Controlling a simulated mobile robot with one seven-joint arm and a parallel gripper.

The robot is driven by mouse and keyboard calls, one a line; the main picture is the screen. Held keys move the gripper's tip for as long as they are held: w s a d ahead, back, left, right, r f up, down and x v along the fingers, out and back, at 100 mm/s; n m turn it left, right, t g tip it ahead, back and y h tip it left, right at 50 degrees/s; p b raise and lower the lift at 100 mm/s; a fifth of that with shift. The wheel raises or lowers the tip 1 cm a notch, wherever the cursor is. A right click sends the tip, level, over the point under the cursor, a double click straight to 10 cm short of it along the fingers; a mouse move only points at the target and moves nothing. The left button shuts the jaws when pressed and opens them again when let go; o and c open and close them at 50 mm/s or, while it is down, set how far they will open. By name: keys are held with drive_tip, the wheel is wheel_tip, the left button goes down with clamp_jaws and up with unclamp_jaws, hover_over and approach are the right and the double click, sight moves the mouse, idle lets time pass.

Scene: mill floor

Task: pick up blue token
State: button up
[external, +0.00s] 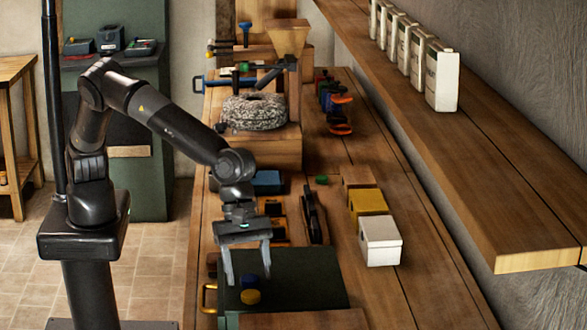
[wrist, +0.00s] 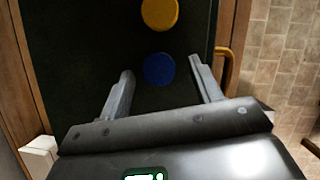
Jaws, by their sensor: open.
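The blue token (wrist: 159,69) is a small round disc on the dark green surface (wrist: 75,60). In the wrist view it lies between the tips of my gripper (wrist: 160,80), apart from both fingers. In the external view my gripper (external: 247,282) points down over the green surface (external: 310,275), its two fingers spread and empty. The blue token (external: 249,281) shows there between the fingers, partly behind the yellow token. The yellow token (wrist: 159,13) lies close to the blue one, and it also shows in the external view (external: 250,297).
A brass handle (external: 208,298) sticks out at the left edge of the green surface. White (external: 380,241) and yellow (external: 368,204) boxes stand to its right on the wooden bench. A millstone (external: 254,111) stands farther back. A shelf (external: 480,170) with several white cartons overhangs on the right.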

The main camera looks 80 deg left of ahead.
drive_tip(key=shift+c, duration=0.3)
drive_tip(key=c, duration=1)
drive_tip(key=shift+r, duration=0.15)
